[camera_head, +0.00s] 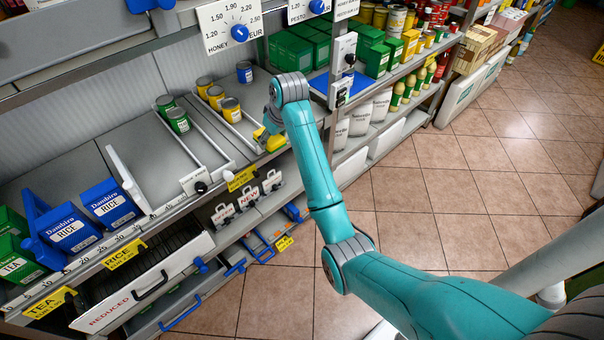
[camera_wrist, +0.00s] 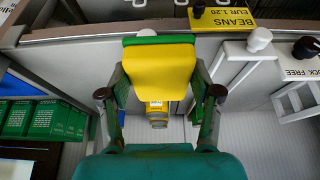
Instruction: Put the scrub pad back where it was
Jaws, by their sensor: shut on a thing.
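The scrub pad (camera_wrist: 160,68) is a yellow block with a green layer along its far edge. In the wrist view it sits between the two fingers of my gripper (camera_wrist: 160,84), which is shut on it. In the head view my gripper (camera_head: 271,124) is over the front part of the grey shelf, and the yellow of the pad (camera_head: 272,142) shows just below it, near the shelf's front edge. I cannot tell whether the pad touches the shelf. The pad hides part of a yellow can (camera_wrist: 157,118) in the wrist view.
Yellow cans (camera_head: 230,109) and green cans (camera_head: 178,120) stand in lanes left of my gripper. A blue can (camera_head: 244,72) stands farther back. Green boxes (camera_head: 290,50) and a blue mat (camera_head: 335,84) are to the right. Blue rice boxes (camera_head: 110,203) stand at left. A BEANS label (camera_wrist: 222,20) marks the shelf edge.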

